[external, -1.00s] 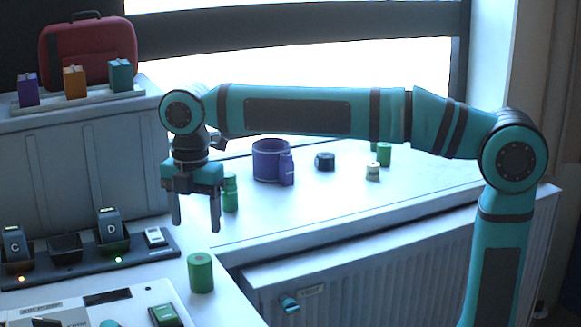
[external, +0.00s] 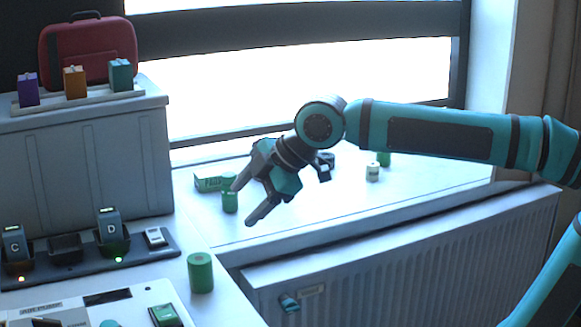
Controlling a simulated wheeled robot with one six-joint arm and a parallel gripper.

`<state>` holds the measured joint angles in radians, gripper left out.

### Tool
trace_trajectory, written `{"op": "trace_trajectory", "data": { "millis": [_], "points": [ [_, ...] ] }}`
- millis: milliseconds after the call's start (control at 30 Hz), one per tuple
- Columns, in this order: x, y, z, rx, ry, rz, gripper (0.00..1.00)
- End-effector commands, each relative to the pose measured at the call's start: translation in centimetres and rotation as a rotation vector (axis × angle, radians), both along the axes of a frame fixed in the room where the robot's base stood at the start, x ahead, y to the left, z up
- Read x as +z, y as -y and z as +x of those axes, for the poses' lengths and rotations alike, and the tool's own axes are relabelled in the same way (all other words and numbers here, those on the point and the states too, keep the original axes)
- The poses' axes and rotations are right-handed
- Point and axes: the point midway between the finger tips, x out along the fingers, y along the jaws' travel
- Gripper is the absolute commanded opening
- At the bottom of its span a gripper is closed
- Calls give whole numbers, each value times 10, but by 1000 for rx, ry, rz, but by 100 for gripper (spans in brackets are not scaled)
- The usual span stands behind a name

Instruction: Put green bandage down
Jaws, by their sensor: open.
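A green bandage roll (external: 200,272) stands upright on the white counter, near its right edge, with nothing touching it. My gripper (external: 243,204) is open and empty, tilted with its fingers pointing down and to the left. It is over the windowsill in the picture, up and to the right of the green bandage roll and apart from it. A smaller green cylinder (external: 230,201) appears between or just behind the fingertips; I cannot tell the depth between them.
A green box (external: 208,182) lies on the windowsill (external: 300,215). A green cylinder (external: 384,159) and a pale one (external: 372,173) stand farther right. A charger strip (external: 80,262) and a white device (external: 125,305) crowd the counter. A radiator (external: 400,255) is below the sill.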

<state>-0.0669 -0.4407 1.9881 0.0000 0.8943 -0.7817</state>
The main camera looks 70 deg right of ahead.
Motion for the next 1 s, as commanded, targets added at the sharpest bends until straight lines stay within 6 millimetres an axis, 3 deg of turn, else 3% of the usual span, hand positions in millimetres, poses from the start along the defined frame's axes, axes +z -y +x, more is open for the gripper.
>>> {"op": "trace_trajectory", "data": {
  "millis": [300,600,800,1000],
  "points": [
    [14,17,-65,-250,349,286,66],
    [21,28,-128,-387,641,600,66],
    [21,31,-151,-414,740,725,66],
    [21,31,-155,-418,758,750,66]
  ]
}}
